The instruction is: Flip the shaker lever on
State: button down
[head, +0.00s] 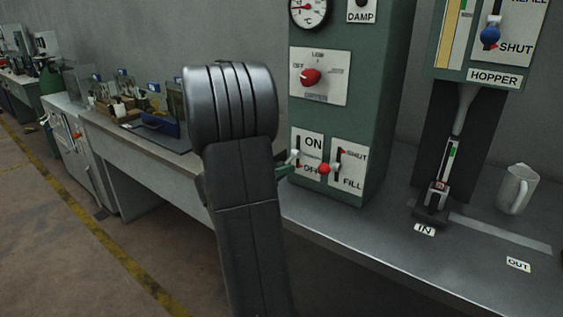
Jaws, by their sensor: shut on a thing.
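The ON/OFF plate (314,144) is on the lower left of the green cabinet front, ON above and OFF below. I take its lever (296,155) to be the shaker lever. Its pale end shows beside the plate's dark slot, roughly between the two words. My gripper (289,164) is at this lever and shut on it. Only a small greenish part of the gripper shows, as my dark arm hides the rest. The lever's exact setting is hard to tell.
Close right is a red-knobbed lever (324,169) on the SHUT/FILL plate (351,168). A red dial (311,77) and gauge (309,10) are above. The front bench (370,236) is clear.

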aim_at(281, 163)
jog(key=shift+r+n+g+y+p, duration=0.4)
jog(key=shift+r+g+y+p, duration=1.15)
jog(key=shift+p, duration=3.75)
jog(key=r+p, duration=0.1)
jog(key=p, duration=0.3)
jog(key=shift+g+y, duration=0.35)
jog(key=shift+p, duration=0.5)
jog(key=shift+w+g+p, duration=0.1)
jog(key=shift+g+p, duration=0.2)
jog(key=shift+p, duration=0.25)
jog(key=shift+y, duration=0.3)
jog(key=c, duration=1.1)
grip_release()
jog(key=shift+c, duration=0.2)
jog(key=v, duration=1.3)
jog(key=shift+a+r, duration=0.2)
